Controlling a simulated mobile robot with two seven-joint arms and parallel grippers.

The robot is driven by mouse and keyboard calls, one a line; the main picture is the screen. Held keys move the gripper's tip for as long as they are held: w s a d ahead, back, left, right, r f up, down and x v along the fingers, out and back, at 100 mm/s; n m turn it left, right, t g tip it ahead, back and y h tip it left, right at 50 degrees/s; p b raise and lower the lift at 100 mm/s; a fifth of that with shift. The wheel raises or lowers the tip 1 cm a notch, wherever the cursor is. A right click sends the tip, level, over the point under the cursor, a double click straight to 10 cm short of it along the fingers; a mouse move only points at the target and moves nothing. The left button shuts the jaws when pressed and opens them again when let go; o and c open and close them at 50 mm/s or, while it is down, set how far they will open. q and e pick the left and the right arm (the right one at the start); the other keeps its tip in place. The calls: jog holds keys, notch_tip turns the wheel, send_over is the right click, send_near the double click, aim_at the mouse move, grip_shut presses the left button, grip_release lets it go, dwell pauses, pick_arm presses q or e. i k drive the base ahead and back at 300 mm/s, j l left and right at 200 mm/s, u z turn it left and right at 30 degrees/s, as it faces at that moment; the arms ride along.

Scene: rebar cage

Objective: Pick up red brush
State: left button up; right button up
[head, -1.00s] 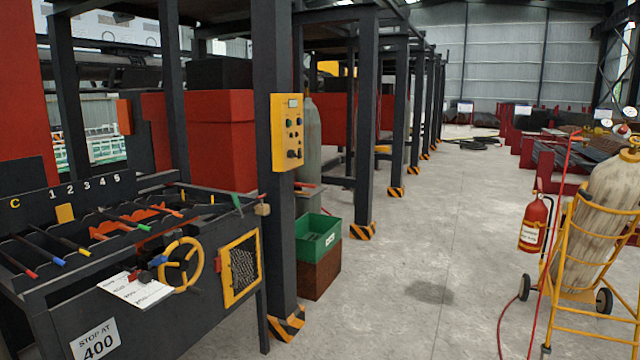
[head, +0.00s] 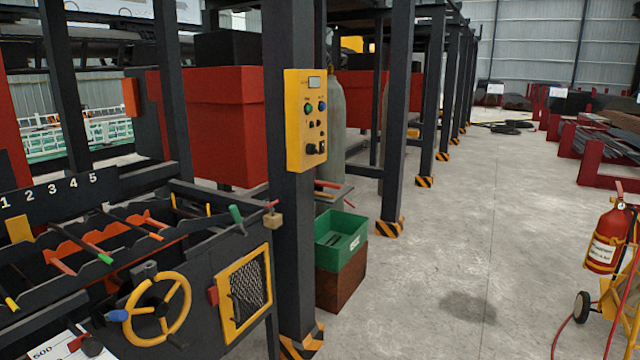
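I cannot make out a red brush for certain in the head view. A small red item (head: 327,184) lies on a narrow ledge just behind the dark post, partly hidden by it; it is too small to identify. Neither of my grippers is in view.
The dark bench (head: 205,262) with a yellow handwheel (head: 157,310) fills the lower left. A post with a yellow control box (head: 306,120) stands beside it. A green bin (head: 341,240) sits on a brown box (head: 341,286). A fire extinguisher (head: 609,238) stands right. The middle floor is clear.

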aim_at(319, 185)
jog(key=i, duration=0.85)
jog(key=u, duration=3.25)
jog(key=z, duration=3.15)
